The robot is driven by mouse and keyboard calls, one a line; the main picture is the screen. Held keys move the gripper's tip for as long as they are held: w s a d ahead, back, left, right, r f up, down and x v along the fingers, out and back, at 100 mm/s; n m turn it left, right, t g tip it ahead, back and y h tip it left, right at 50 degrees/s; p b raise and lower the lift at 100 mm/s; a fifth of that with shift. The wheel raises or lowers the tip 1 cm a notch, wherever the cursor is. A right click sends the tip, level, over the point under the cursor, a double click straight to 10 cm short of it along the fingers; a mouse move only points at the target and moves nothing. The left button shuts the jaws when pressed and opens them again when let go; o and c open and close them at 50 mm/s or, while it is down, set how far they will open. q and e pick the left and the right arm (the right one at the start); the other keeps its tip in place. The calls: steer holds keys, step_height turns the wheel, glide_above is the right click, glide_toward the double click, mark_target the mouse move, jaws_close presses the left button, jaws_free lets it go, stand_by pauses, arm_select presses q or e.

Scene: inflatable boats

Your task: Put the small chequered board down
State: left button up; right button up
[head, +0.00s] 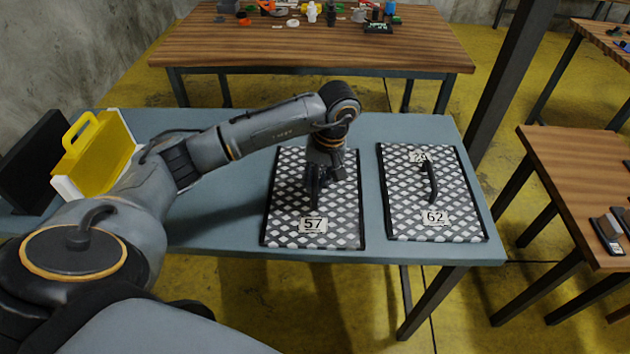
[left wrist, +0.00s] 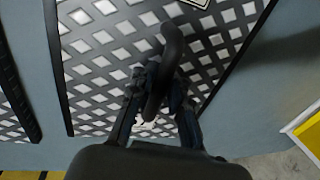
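The chequered board marked 57 (head: 284,205), grey-white with dark edges, lies level at the middle of the blue-grey table; whether it fully rests on it I cannot tell. My left gripper (head: 315,190) is over its middle. In the left wrist view the fingers (left wrist: 163,85) sit on both sides of the board's black curved handle (left wrist: 172,45), close against it, and look shut on it. The board (left wrist: 95,60) fills much of that view. The arm hides its far part in the head view. My right gripper is not in view.
A second chequered board marked 62 (head: 455,205), with a black handle, lies just to the right, a narrow gap between. A yellow case (head: 100,155) stands at the table's left. The near edge of the table (head: 220,242) is close to the boards. A wooden table (head: 310,45) with small items stands behind.

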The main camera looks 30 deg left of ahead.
mark_target(325, 192)
arm_select(q)
steer(key=shift+o, duration=1.4)
steer(key=shift+r, duration=0.1)
steer(key=shift+r, duration=0.1)
step_height(325, 192, up, 12)
steer(key=w+d, duration=0.1)
steer(key=d, duration=0.1)
steer(key=shift+p, duration=0.45)
steer(key=shift+f, duration=0.2)
